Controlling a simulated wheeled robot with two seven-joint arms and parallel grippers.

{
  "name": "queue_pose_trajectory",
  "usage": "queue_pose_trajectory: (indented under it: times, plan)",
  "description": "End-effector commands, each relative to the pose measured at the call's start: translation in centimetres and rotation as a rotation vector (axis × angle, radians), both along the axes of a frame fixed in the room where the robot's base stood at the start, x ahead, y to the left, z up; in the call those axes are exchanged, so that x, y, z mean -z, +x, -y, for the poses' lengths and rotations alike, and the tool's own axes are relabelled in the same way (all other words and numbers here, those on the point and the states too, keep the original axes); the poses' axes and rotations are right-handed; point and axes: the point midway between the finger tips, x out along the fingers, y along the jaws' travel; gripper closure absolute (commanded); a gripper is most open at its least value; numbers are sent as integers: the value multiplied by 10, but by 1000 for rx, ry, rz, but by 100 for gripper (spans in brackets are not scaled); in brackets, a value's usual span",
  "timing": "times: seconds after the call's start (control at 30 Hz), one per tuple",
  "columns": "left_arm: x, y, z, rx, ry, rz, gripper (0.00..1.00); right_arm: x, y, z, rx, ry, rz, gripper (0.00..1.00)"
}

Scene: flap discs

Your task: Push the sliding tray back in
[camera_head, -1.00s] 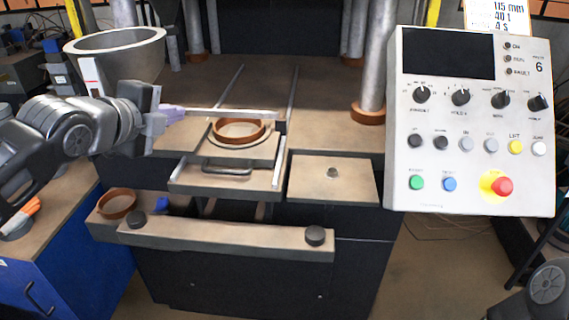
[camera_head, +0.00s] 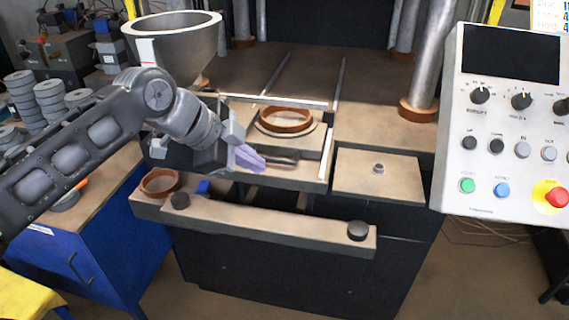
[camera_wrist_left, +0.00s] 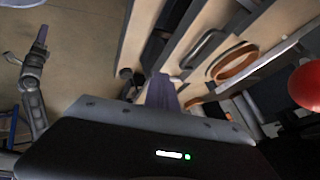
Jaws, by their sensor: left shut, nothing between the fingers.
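The sliding tray (camera_head: 310,178) is pulled out from the press, between two rails. A reddish-brown ring (camera_head: 287,120) sits on it, and a dark bar handle (camera_head: 285,160) is on its near side. My left gripper (camera_head: 254,160) is shut and empty, its purple fingertips over the near left part of the tray, hiding one end of the handle. I cannot tell whether they touch it. In the left wrist view the purple fingers (camera_wrist_left: 161,92) point toward the tray, with the handle (camera_wrist_left: 203,48) and ring (camera_wrist_left: 235,62) beyond. My right gripper (camera_wrist_left: 42,34) shows small at the left.
A front bar (camera_head: 270,230) with two black knobs runs below the tray, with another ring (camera_head: 160,182) at its left end. A metal bowl (camera_head: 180,45) stands behind my left arm. A control panel (camera_head: 500,130) is at right. A side plate (camera_head: 378,172) flanks the tray.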

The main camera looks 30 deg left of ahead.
Motion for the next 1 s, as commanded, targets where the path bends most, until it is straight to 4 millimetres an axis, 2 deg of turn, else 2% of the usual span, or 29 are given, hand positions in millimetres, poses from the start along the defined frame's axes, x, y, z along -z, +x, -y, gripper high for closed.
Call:
queue_pose_trajectory:
  times: [0.23,0.6,0.67,0.8,1.0]
  plan:
    - [19,16,7,4,1,-2,100,-4,0,0,0,0,0,64]
    - [75,61,23,5,3,-2,100,-14,-1,0,1,-2,-3,64]
    - [68,72,19,3,2,2,100,-19,-2,1,1,-3,-5,64]
    - [66,87,13,4,0,1,100,-23,-2,1,2,-4,-7,64]
    - [66,95,9,1,2,1,100,-24,-3,1,3,-6,-8,64]
